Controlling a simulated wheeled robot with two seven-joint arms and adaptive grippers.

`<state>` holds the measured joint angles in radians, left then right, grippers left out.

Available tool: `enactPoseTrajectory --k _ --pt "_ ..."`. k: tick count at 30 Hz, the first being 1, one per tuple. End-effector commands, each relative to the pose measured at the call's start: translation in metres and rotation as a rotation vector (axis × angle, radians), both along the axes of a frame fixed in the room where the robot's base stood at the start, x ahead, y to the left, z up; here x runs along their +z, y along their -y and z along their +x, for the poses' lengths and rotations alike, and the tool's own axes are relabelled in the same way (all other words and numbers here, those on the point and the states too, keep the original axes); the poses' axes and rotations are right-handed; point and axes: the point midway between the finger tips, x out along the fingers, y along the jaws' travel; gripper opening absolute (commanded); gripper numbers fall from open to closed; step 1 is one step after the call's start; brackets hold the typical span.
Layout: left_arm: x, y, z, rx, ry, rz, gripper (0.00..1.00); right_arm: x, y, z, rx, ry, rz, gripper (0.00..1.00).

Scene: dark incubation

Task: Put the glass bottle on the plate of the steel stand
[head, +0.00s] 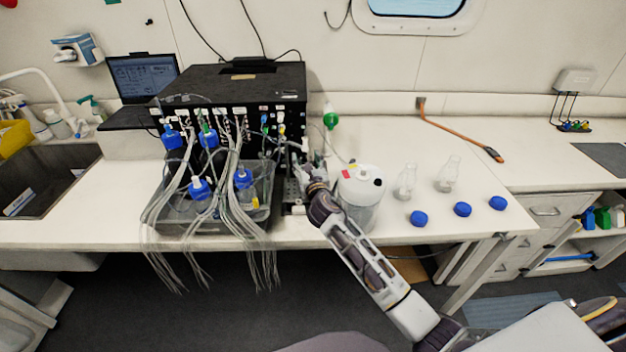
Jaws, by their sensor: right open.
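Two clear glass bottles without caps, one left (405,182) and one right (449,175), stand upright on the white bench right of centre. The steel stand (293,196) is a small grey metal piece between the tray and the white-topped jar, partly hidden by my right gripper. My right gripper (304,171) is open at this stand, its arm reaching in from the lower right. Whether a bottle stands on the plate or between the fingers cannot be made out. My left gripper is out of view.
A large white-topped jar (362,186) stands close right of my gripper. Several tubed, blue-capped bottles sit in a grey tray (172,222) before a black instrument (232,85). Three loose blue caps (462,209) lie near the front edge. Bench behind the clear bottles is mostly free.

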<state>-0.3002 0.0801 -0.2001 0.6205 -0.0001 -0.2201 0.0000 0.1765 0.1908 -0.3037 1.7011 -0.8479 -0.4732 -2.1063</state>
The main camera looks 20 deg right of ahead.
Motion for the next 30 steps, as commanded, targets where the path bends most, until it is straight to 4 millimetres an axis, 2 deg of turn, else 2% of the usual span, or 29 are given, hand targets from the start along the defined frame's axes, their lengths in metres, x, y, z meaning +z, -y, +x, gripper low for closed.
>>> enactPoseTrajectory --k 24,30 --pt "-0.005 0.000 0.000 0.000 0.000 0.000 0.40 -0.001 -0.007 -0.085 0.001 -0.001 0.000 0.56" --pt "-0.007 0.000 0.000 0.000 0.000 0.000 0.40 -0.001 -0.009 -0.102 0.001 0.001 0.000 0.56"
